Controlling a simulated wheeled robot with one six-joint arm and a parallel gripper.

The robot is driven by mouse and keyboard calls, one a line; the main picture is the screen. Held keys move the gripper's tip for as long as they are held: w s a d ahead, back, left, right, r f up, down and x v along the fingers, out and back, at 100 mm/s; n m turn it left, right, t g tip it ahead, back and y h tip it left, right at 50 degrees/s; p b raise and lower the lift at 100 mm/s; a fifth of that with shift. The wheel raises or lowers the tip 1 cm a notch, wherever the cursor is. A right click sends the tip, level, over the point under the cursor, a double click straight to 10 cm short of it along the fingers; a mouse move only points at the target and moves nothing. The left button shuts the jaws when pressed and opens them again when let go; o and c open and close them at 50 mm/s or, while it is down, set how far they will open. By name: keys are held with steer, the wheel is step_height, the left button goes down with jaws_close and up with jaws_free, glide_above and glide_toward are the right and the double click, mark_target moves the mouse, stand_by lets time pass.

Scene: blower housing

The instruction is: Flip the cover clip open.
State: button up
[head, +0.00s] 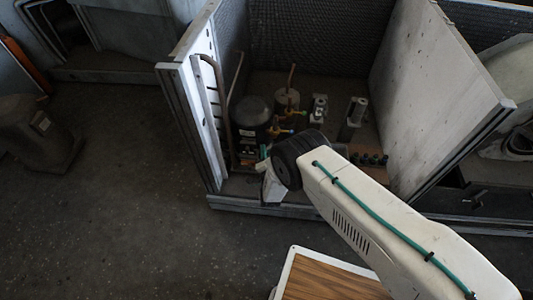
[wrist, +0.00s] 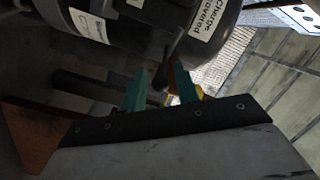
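My gripper (wrist: 160,85) shows in the wrist view with two teal fingers set apart. It is open, and a dark narrow bar with a rounded end lies between or just behind the fingers; I cannot tell whether they touch it. An orange and yellow part (wrist: 196,90) shows beside the right finger. A black labelled cylinder (wrist: 150,22) is close beyond the fingertips. It also stands in the housing in the head view (head: 250,118). In the head view my wrist hides most of the gripper. I cannot make out the cover clip for certain in either view.
The housing has a pale left wall (head: 203,105) and a tall right panel (head: 435,95). Inside are a second, smaller cylinder (head: 287,102), metal fittings (head: 353,115) and upright copper pipes. A wood-topped board (head: 325,280) is in front.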

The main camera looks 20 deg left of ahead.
jaws_close()
steer(key=shift+w+d, duration=0.1)
steer(key=shift+w+d+n+g+y, duration=0.2)
steer(key=shift+w+n+g+y, duration=0.2)
steer(key=shift+n+g+y, duration=0.7)
steer(key=shift+w+d+n+g+y, duration=0.15)
steer(key=shift+w+n+g+y, duration=0.3)
steer(key=shift+n+g+y, duration=0.65)
steer(key=shift+w+d+n+g+y, duration=0.2)
steer(key=shift+w+n+g+y, duration=0.2)
steer(key=shift+n+g+y, duration=0.7)
steer(key=shift+t+y, duration=0.3)
steer(key=shift+y, duration=0.1)
steer(key=shift+o, duration=1.6)
jaws_free()
